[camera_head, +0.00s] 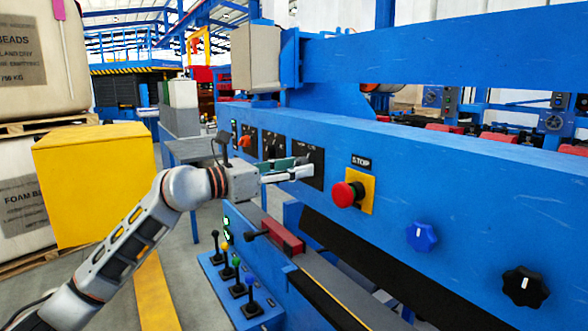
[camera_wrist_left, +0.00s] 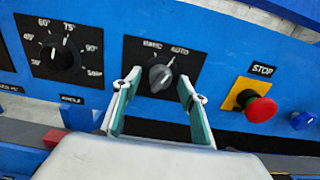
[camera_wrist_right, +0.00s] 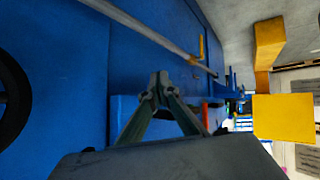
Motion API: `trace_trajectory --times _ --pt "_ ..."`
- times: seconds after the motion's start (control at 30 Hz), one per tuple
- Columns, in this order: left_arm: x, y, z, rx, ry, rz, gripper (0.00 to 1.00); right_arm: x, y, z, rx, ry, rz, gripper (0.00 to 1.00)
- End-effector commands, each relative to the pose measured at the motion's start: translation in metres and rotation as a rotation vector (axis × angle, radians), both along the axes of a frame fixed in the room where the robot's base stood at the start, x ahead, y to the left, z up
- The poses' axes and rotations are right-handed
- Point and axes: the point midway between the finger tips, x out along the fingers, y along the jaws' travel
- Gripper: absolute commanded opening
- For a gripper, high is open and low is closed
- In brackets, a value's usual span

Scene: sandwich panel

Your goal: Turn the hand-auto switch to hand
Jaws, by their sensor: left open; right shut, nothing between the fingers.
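The hand-auto switch (camera_wrist_left: 160,77) is a dark round knob on a black plate in the left wrist view. The HAND label is at its upper left and AUTO at its upper right; its pointer seems to tilt up and right, toward AUTO. My left gripper (camera_wrist_left: 160,85) is open, one fingertip on each side of the knob; contact is not clear. In the head view my left gripper (camera_head: 302,167) reaches the black plate (camera_head: 318,181) and hides the knob. My right gripper (camera_wrist_right: 160,82) is shut and empty, away from this switch.
A dial with degree marks (camera_wrist_left: 61,57) is left of the switch. The red stop button (camera_head: 345,193) on a yellow plate, a blue knob (camera_head: 421,236) and a black knob (camera_head: 525,287) are to the right. Several levers (camera_head: 237,283) stand below.

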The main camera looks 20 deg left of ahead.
Motion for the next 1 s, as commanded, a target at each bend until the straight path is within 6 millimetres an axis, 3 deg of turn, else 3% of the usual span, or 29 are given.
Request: trace_trajectory --times 0.27,0.4,0.43,0.67,0.93,1.0 --pt "0.001 -0.001 0.0 0.0 0.0 0.0 0.42 0.002 0.0 0.002 0.001 -0.004 0.0 0.0" --pt "0.001 -0.001 0.0 0.0 0.0 0.0 0.06 0.002 0.0 0.002 0.001 -0.004 0.0 0.0" --pt "0.001 -0.001 0.0 0.0 0.0 0.0 0.04 0.002 0.0 0.002 0.001 -0.005 -0.001 0.0" --pt "0.001 -0.001 0.001 -0.006 0.004 0.0 0.04 0.004 -0.001 0.005 -0.001 -0.011 -0.001 0.0" --pt "-0.001 -0.002 0.009 -0.081 0.058 -0.001 0.04 0.014 -0.007 0.024 -0.01 -0.039 -0.008 0.0" --pt "-0.001 -0.002 0.011 -0.118 0.086 -0.001 0.04 0.002 -0.01 0.012 -0.015 -0.004 -0.019 0.0"
